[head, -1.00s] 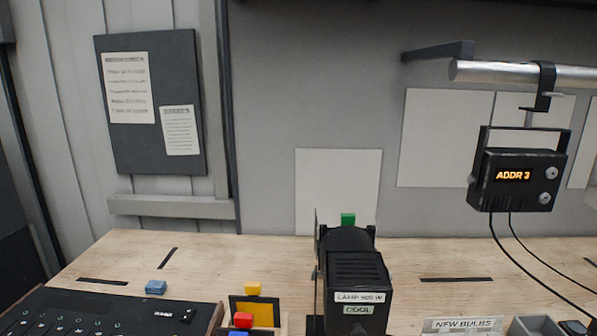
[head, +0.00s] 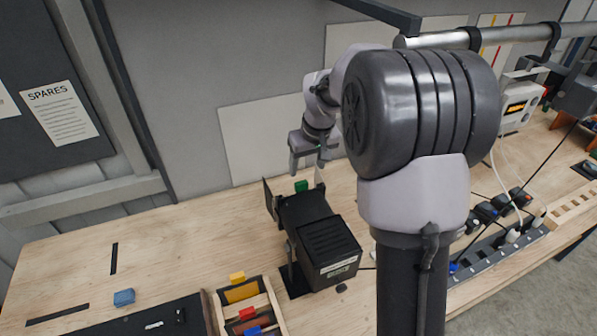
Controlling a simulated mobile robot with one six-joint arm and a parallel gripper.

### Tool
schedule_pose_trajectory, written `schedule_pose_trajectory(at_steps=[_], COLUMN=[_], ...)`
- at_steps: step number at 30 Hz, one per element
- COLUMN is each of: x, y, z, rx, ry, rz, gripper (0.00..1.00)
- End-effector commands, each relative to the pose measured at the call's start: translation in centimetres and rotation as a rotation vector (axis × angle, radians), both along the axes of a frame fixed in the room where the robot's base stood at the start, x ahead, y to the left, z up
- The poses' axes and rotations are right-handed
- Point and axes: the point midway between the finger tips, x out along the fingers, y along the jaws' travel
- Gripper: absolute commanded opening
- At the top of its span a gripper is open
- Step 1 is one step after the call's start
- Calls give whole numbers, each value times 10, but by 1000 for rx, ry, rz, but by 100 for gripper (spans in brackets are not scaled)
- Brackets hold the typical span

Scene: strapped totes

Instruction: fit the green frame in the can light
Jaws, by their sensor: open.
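The black can light (head: 325,245) stands on the wooden bench, its labelled back end toward me. A small green tab (head: 301,186), which looks like the top of the green frame, sticks up at the light's far, front end. The rest of the frame is hidden behind the light's body. My gripper (head: 309,168) is open and points down, just above and behind the green tab. Its two fingers are apart with nothing seen between them. I cannot tell whether they are lined up with the tab.
A wooden rack (head: 277,305) holds yellow, red and blue frames left of the light. A small blue block (head: 123,297) lies on the bench (head: 170,260). A power strip (head: 490,262) with plugs and cables is at the right. The bench's left part is mostly clear.

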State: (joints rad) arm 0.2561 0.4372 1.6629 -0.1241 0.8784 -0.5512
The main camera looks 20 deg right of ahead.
Motion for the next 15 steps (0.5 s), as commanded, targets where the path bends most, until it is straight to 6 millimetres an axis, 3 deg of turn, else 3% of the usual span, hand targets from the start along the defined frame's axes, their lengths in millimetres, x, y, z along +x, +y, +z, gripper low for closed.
schedule_pose_trajectory(at_steps=[3,9,15], x=[9,24,31], y=[1,1,1], z=[-33,-79,-100], rx=[1,1,1], ry=[3,2,-1], rz=[0,1,-1], gripper=[62,62,62])
